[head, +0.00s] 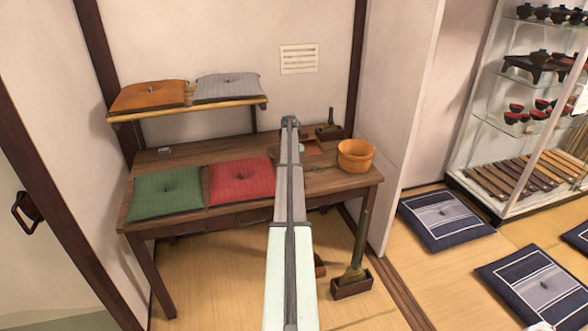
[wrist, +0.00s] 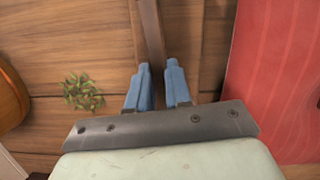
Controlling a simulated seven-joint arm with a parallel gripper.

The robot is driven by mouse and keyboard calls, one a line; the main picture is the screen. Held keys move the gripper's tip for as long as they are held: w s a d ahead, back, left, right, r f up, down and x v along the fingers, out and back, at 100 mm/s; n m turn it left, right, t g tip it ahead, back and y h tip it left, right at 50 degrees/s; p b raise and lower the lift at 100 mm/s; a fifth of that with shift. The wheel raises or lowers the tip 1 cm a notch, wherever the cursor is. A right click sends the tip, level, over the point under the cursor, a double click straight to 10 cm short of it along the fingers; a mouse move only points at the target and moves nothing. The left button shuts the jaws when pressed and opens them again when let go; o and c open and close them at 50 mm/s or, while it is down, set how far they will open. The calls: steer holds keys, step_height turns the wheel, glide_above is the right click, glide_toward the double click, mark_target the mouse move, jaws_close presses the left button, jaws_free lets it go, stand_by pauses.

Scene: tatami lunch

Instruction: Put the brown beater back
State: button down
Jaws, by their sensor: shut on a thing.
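In the wrist view my gripper (wrist: 157,70) has its two blue fingers shut on a narrow brown bar, which looks like the handle of the brown beater (wrist: 149,28). The bar runs from between the fingers to the top edge; its far end is out of frame. It is over the wooden desk top, beside the red cushion (wrist: 275,75). In the head view my arm hides the gripper and the beater. On the floor, a dark box (head: 352,284) holds a tall green piece upright. Another brown piece (head: 320,266) beside it is mostly hidden by my arm.
The desk (head: 160,160) carries a green cushion (head: 165,193), the red cushion and an orange tub (head: 355,156). A small dark holder (head: 329,132) stands at the back. A shelf (head: 230,106) with two cushions hangs above. Loose green leaves (wrist: 83,92) lie on the desk.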

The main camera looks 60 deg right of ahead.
steer(key=c, duration=1)
jaws_free()
steer(key=shift+o, duration=0.2)
steer(key=v, duration=1.3)
steer(key=shift+r, duration=0.4)
steer(key=shift+d, duration=0.1)
